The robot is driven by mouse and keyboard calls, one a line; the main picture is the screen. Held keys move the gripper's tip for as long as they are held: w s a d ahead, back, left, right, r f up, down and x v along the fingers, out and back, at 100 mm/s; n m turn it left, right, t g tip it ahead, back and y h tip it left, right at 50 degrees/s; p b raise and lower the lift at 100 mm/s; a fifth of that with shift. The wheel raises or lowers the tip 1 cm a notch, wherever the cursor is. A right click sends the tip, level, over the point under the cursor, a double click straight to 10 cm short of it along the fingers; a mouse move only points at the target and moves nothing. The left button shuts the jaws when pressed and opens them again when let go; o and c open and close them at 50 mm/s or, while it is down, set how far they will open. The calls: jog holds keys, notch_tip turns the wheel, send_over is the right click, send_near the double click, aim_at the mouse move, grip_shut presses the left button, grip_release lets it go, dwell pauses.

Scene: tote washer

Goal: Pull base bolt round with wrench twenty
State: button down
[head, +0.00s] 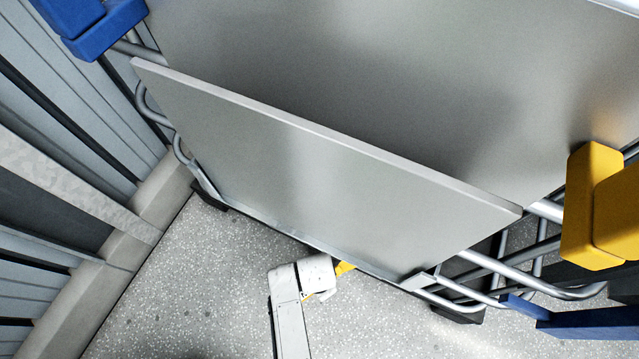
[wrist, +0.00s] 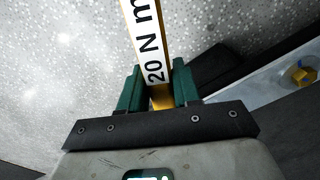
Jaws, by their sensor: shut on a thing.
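My gripper (wrist: 159,82) has green fingers shut on a yellow wrench (wrist: 163,101) with a white label reading "20 N m". The wrench runs up and away out of the wrist view, so its far end is hidden there. In the head view a short yellow piece of the wrench (head: 345,268) shows beside my arm's end, low by the machine's bottom edge. A yellow bolt head (wrist: 302,76) sits on a pale metal strip (wrist: 255,93) at the right of the wrist view, apart from my gripper. The bolt is not visible in the head view.
A large tilted metal panel (head: 300,170) overhangs above my arm. Tube rails (head: 500,270), a yellow block (head: 592,205) and a blue bar (head: 580,322) stand at the right. A ribbed wall (head: 60,130) bounds the left. Speckled floor (head: 190,290) is clear at lower left.

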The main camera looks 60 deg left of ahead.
jog(key=shift+a+m+b, duration=0.3)
jog(key=shift+a+m, duration=0.4)
jog(key=shift+a, duration=0.4)
jog(key=shift+a, duration=0.1)
jog(key=shift+w+a+m+b, duration=0.2)
jog(key=shift+a+m+b, duration=0.5)
jog(key=shift+a+m, duration=0.3)
jog(key=shift+a, duration=0.1)
jog(key=shift+a, duration=0.1)
jog(key=shift+w+a+m+b, duration=0.2)
jog(key=shift+a+m+b, duration=0.25)
jog(key=shift+a, duration=0.1)
jog(key=shift+w+a+m+b, duration=0.2)
jog(key=shift+a+m+b, duration=0.15)
jog(key=shift+a+m, duration=0.15)
jog(key=shift+a, duration=0.15)
jog(key=shift+d+r, duration=0.15)
jog(key=shift+d, duration=0.05)
